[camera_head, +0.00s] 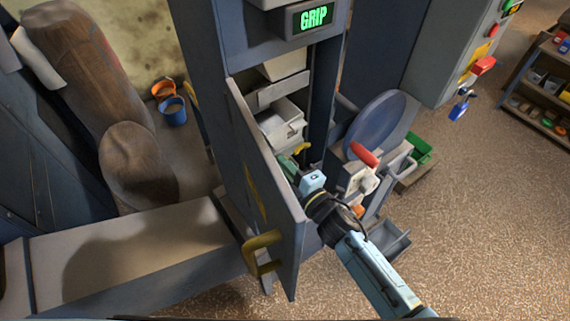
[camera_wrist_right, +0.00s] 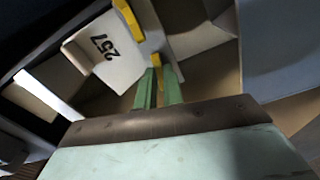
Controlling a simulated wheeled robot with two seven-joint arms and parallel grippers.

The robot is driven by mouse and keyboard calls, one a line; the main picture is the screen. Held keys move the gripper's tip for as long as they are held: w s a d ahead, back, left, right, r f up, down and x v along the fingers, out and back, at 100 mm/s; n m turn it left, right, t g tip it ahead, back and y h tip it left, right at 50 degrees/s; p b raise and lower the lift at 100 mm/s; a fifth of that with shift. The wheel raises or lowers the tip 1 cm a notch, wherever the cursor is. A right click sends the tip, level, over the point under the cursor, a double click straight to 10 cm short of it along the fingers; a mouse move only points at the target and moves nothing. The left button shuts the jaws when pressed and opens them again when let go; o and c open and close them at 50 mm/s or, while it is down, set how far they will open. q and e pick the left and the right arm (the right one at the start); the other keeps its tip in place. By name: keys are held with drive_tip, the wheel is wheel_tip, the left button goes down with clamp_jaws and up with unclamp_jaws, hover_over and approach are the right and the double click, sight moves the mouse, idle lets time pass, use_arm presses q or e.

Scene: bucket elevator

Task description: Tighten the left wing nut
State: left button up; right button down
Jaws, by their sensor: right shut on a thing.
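My right gripper (camera_head: 294,165) reaches past the open door into the cabinet's opening, beside a white bucket (camera_head: 284,122). In the right wrist view its green fingers (camera_wrist_right: 158,84) are closed around a yellow piece (camera_wrist_right: 156,63), which looks like a wing nut. Another yellow piece (camera_wrist_right: 128,18) shows above it, beside the bucket marked 257 (camera_wrist_right: 106,52). A bit of yellow (camera_head: 301,147) also shows at the fingertips in the head view. I cannot tell how tight the nut is. My left gripper is out of view.
The open door (camera_head: 262,185) with a yellow handle (camera_head: 261,252) stands close left of my right arm. A red-handled lever (camera_head: 364,155) and a round blue cover (camera_head: 376,125) are right of the opening.

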drive_tip(key=shift+m+p, duration=1.7)
drive_tip(key=shift+m, duration=6)
drive_tip(key=c, duration=1.5)
unclamp_jaws()
drive_tip(key=v, duration=1.3)
drive_tip(key=shift+s+d, duration=0.15)
drive_tip(key=shift+s, duration=0.05)
